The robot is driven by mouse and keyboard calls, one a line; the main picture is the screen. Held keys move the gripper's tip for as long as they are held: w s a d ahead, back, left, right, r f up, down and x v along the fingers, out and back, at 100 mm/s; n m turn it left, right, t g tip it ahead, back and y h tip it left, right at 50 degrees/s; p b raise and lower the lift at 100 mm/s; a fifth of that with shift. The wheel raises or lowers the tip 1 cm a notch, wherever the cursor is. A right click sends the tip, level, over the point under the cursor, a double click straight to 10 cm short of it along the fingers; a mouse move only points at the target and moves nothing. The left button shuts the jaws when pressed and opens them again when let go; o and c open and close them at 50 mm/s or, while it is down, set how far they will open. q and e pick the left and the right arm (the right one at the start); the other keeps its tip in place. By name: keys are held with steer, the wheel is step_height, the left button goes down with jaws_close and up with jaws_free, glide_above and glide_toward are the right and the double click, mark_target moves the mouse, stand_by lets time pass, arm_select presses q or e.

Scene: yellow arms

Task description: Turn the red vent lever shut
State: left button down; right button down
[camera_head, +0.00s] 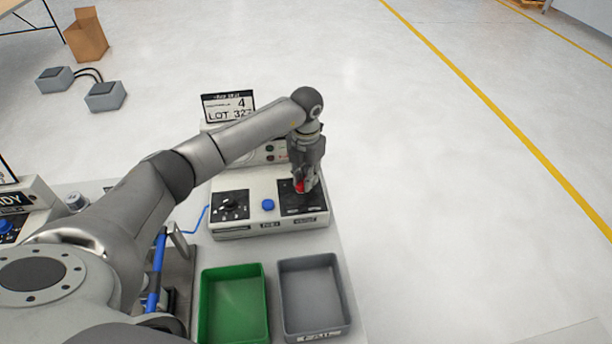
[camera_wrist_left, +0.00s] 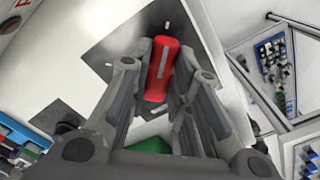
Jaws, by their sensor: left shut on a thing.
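The red vent lever (camera_head: 299,187) is on the dark plate (camera_head: 313,207) at the right of the control box's top. In the left wrist view the red lever (camera_wrist_left: 161,68) lies between the two fingers, with a pale stripe along it. My left gripper (camera_head: 304,188) points down over the plate. In the left wrist view my left gripper (camera_wrist_left: 160,85) is shut on the lever, with fingers on both sides. The fingers hide much of the lever in the head view. My right gripper is not in view.
The control box (camera_head: 262,228) also bears a black knob (camera_head: 229,203) and a blue button (camera_head: 267,205). A green bin (camera_head: 235,341) and a grey bin (camera_head: 348,300) stand in front of it. A sign (camera_head: 228,106) stands behind. Open floor lies to the right.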

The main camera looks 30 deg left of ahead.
arm_select(q)
steer(key=shift+a+n, duration=0.1)
steer(key=shift+n, duration=0.2)
steer(key=n, duration=0.1)
steer(key=n+b, duration=0.1)
steer(key=n, duration=0.1)
steer(key=shift+a, duration=0.3)
steer(key=n, duration=0.5)
steer(key=shift+s+a+r, duration=0.1)
steer(key=shift+s+a, duration=0.05)
steer(key=shift+a, duration=0.25)
steer(key=n, duration=0.4)
steer(key=shift+s+a+n, duration=0.4)
steer(key=shift+s+n, duration=0.1)
steer(key=shift+n, duration=1)
steer(key=shift+s+a+n, duration=0.1)
steer(key=shift+s+n, duration=0.1)
steer(key=shift+n, duration=1)
steer(key=c, duration=1.3)
jaws_free()
steer(key=shift+s, duration=0.1)
